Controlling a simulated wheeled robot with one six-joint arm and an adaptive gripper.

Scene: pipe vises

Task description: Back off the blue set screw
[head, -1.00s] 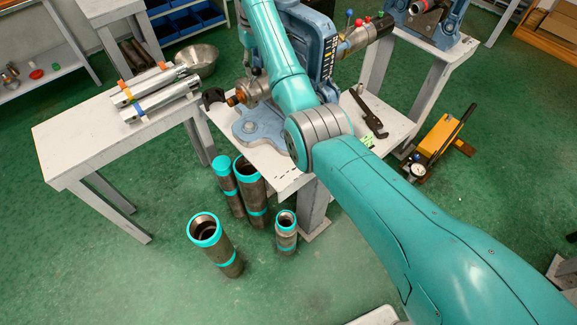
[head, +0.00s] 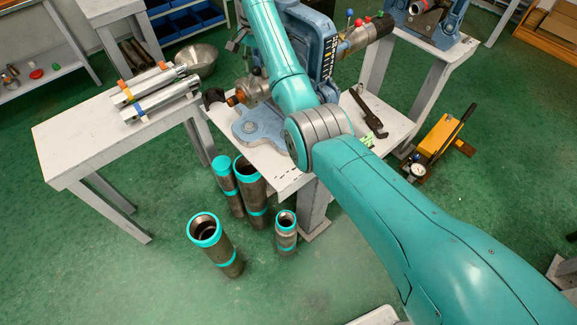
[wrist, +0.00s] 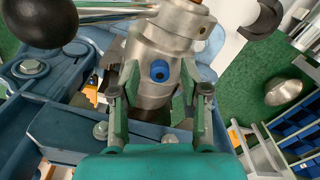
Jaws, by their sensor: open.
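The blue set screw (wrist: 159,70) sits in the side of a round metal body on the vise, near the centre of the wrist view. It has a dark socket in its middle. My gripper (wrist: 151,88) is open, with one finger on each side of the metal body, below and around the screw in the picture. No finger visibly touches the screw. In the head view my arm covers much of the blue vise (head: 318,38), and I cannot make out the screw there.
A lever with a black ball knob (wrist: 29,68) crosses the wrist view's upper left. A wrench (head: 367,112) lies right of the vise. Several teal-ended pipes (head: 204,229) stand on the floor.

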